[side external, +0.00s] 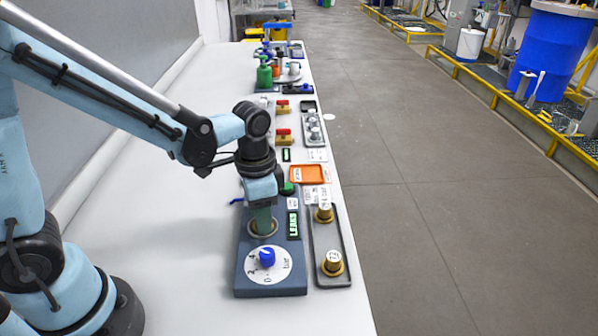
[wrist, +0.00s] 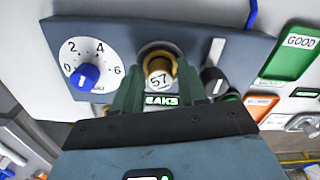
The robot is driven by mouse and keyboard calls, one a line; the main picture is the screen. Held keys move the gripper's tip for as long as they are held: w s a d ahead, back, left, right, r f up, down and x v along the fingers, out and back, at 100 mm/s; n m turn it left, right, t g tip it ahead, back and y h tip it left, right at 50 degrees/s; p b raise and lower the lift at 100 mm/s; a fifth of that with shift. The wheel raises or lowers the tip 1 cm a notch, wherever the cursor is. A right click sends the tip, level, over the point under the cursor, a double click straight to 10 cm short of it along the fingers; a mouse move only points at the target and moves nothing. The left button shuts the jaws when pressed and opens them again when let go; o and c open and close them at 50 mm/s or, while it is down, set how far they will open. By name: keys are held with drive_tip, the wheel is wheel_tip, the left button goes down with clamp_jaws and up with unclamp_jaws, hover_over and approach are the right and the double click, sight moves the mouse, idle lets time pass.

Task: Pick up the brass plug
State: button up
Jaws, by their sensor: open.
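A brass plug with a white cap marked 57 (wrist: 160,74) sits in a round brass-rimmed socket (side external: 263,227) on a blue-grey test panel (side external: 270,287). The panel and its dial with a blue knob also show in the wrist view. My gripper (wrist: 159,68) points down over the socket, its green fingers one on each side of the plug. The fingers are open; whether they touch the plug I cannot tell. In the side view the fingers (side external: 263,218) hide this plug. Two other brass plugs, one farther (side external: 325,213) and one nearer (side external: 332,263), stand upright in a dark tray (side external: 343,281).
A lit display reading LEAKS (side external: 293,225) and a black knob (wrist: 213,80) are close beside the socket. An orange tray (side external: 306,174) and a green GOOD plate (wrist: 290,52) are beyond the panel. The bench is clear left of the panel.

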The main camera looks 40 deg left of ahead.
drive_tip(key=shift+c, duration=0.4)
clamp_jaws()
drive_tip(key=shift+r, duration=0.25)
